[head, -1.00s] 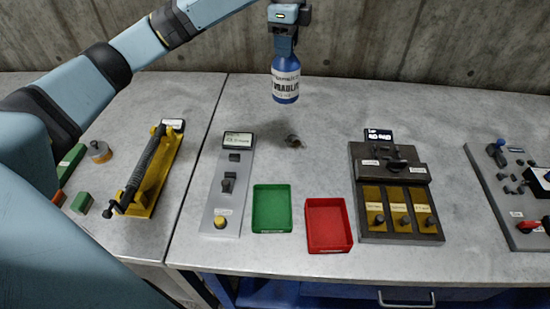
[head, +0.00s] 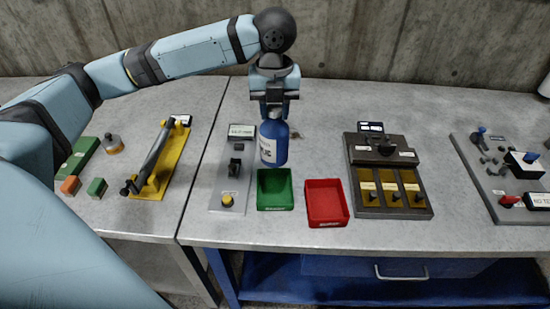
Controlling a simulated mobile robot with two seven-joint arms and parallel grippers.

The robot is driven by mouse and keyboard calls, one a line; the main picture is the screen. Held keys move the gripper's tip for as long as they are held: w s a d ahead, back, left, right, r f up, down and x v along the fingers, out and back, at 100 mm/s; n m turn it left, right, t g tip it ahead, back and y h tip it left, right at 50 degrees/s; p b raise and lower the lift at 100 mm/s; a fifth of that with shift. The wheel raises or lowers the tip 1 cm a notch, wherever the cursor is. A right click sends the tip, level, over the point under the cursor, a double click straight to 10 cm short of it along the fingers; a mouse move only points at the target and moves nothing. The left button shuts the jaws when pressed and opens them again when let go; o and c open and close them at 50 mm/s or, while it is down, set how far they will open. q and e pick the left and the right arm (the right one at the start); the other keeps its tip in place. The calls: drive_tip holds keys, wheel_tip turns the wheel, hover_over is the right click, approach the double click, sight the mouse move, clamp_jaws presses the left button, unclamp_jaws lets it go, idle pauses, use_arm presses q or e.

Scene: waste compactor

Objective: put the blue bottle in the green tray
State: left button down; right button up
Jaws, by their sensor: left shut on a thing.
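The blue bottle (head: 273,145), with a white label, hangs upright in my left gripper (head: 273,112), which is shut on its top. In the head view the bottle's bottom shows just behind the back edge of the green tray (head: 275,206). The tray looks empty. I cannot tell exactly how high the bottle is above the table. My right gripper is not in view.
A red tray (head: 326,221) stands right of the green tray. A grey switch panel (head: 216,200) is close on the left. A dark control box (head: 361,190) stands further right. A small object (head: 296,135) lies partly hidden behind the bottle.

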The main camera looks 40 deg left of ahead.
sight(274, 152)
use_arm(q)
wheel_tip(274, 152, down, 13)
drive_tip(key=shift+r+b, duration=0.1)
drive_tip(key=shift+b, duration=0.2)
drive_tip(key=c, duration=0.8)
unclamp_jaws()
drive_tip(key=shift+r, duration=0.15)
wheel_tip(274, 152, up, 12)
drive_tip(key=shift+f, duration=0.1)
